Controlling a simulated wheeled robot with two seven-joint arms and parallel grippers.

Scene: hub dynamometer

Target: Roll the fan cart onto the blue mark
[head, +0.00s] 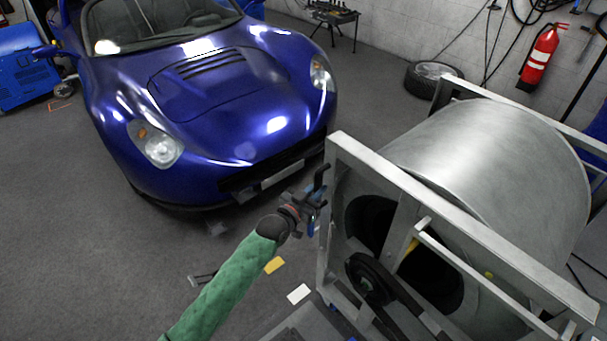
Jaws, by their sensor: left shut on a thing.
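The fan cart (430,210) is a large silver drum in a pale metal frame, with a dark pulley and belt on its near side. It fills the right of the head view. My left gripper (312,200) reaches in on a green-sleeved arm to the frame's left edge. It is shut on a dark handle (321,179) beside the frame's upright; the exact contact is small and partly hidden. I cannot make out the blue mark on the visible floor. My right gripper is not in view.
A blue sports car (220,100) stands close to the cart's left. A yellow card (274,265) and a white card (298,294) lie on the floor. A tyre (432,77), a fire extinguisher (540,58) and hanging cables are at the back wall. Grey floor at left is open.

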